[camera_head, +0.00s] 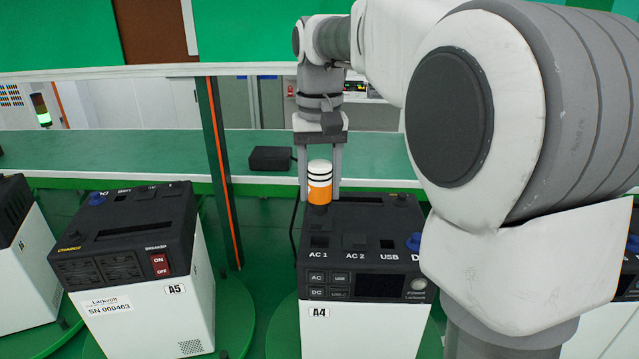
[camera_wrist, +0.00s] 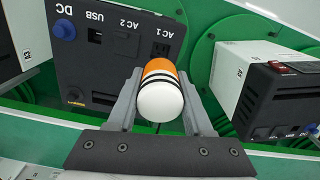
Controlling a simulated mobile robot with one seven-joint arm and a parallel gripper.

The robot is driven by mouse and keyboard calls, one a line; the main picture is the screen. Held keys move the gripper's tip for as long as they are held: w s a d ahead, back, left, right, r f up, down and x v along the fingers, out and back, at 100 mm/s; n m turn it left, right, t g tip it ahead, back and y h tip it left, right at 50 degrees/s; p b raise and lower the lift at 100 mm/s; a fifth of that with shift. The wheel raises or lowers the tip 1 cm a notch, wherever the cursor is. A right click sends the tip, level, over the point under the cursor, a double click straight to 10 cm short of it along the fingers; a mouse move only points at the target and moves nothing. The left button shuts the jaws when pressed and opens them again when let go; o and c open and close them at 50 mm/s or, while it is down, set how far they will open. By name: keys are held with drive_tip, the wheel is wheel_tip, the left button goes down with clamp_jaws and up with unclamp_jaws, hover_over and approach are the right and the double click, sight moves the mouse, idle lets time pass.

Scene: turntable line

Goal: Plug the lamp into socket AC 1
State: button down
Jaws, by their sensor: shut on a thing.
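The lamp (camera_head: 320,192), an orange cylinder with a white domed top and black bands, is upright in my gripper (camera_head: 319,197). My gripper is shut on it, one finger on each side. In the wrist view the lamp (camera_wrist: 160,97) is seen from its white end, between the fingers. It is over the black top of the white power unit A4 (camera_head: 366,322), behind the AC 1 label (camera_head: 318,256). Sockets AC 2, USB and DC lie to the right of AC 1. The lamp's lower end is partly hidden; I cannot tell whether it touches the socket.
Power unit A5 (camera_head: 150,300) stands left of A4, with a red switch. Another unit is at the far left edge. A green bench (camera_head: 110,150) with a small black box (camera_head: 270,158) runs behind. My arm covers the right side.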

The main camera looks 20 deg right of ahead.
sight(319, 208)
wheel_tip(319, 208, down, 5)
drive_tip(key=b, duration=0.4)
drive_tip(key=shift+r, duration=0.15)
drive_tip(key=shift+f, duration=0.75)
drive_tip(key=shift+f+b, duration=1)
drive_tip(key=shift+f, duration=0.3)
drive_tip(key=shift+c, duration=1.1)
unclamp_jaws()
